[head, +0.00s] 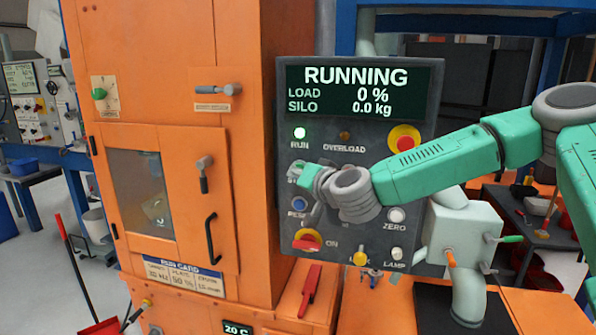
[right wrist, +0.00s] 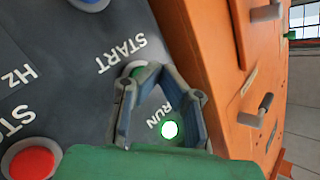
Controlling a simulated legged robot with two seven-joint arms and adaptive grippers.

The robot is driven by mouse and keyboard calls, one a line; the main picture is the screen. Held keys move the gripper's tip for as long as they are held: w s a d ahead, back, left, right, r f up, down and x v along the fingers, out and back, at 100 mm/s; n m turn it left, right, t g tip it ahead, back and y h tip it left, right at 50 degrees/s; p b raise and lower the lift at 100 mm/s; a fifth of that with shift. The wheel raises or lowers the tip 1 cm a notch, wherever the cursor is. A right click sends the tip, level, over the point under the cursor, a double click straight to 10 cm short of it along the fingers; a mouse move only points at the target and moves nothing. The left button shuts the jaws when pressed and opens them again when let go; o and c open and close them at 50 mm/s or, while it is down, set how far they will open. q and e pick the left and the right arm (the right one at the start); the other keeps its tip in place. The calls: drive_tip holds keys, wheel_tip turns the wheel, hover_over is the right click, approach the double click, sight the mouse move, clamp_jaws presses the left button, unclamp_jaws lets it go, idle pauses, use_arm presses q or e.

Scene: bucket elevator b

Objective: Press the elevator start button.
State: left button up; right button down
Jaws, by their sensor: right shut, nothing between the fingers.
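The dark control panel (head: 340,215) stands upright beside the orange elevator housing, and its screen (head: 355,92) reads RUNNING, LOAD 0 %, SILO 0.0 kg. The green RUN lamp (head: 300,133) is lit; it also glows in the right wrist view (right wrist: 169,130). My right gripper (head: 298,171) is shut and empty, with its fingertips at the start button. My left gripper is out of view.
A red stop button on a yellow ring (head: 404,139) is at the panel's upper right, close to my right forearm. A blue button (head: 298,204), a red switch (head: 307,242) and white buttons (head: 397,215) sit lower. The orange housing (head: 225,150) stands to the left.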

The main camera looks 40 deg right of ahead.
drive_tip(key=shift+s+a, duration=0.2)
drive_tip(key=shift+a, duration=0.1)
drive_tip(key=shift+s+a, duration=1.6)
drive_tip(key=shift+a, duration=0.3)
drive_tip(key=s+a+f+n+g+y+b, duration=0.1)
drive_tip(key=s+a+f+n+g+b, duration=0.2)
drive_tip(key=f, duration=0.8)
drive_tip(key=s+a+f+n+g+y+b, duration=0.15)
drive_tip(key=s+a+f, duration=0.35)
drive_tip(key=f, duration=0.6)
drive_tip(key=s+a+f+n+g+y+b, duration=0.1)
drive_tip(key=s+a+f+g+b, duration=0.3)
drive_tip(key=f, duration=0.7)
drive_tip(key=s+d+f+n+g+h+b, duration=0.1)
drive_tip(key=s+d+f+g+b, duration=0.1)
drive_tip(key=s+f, duration=0.8)
drive_tip(key=s+d+f+n+g+h+b, duration=0.1)
drive_tip(key=s+f+g, duration=0.4)
drive_tip(key=s+f, duration=0.5)
drive_tip(key=s+d+n+b, duration=0.1)
drive_tip(key=s, duration=0.5)
drive_tip(key=shift+d, duration=0.35)
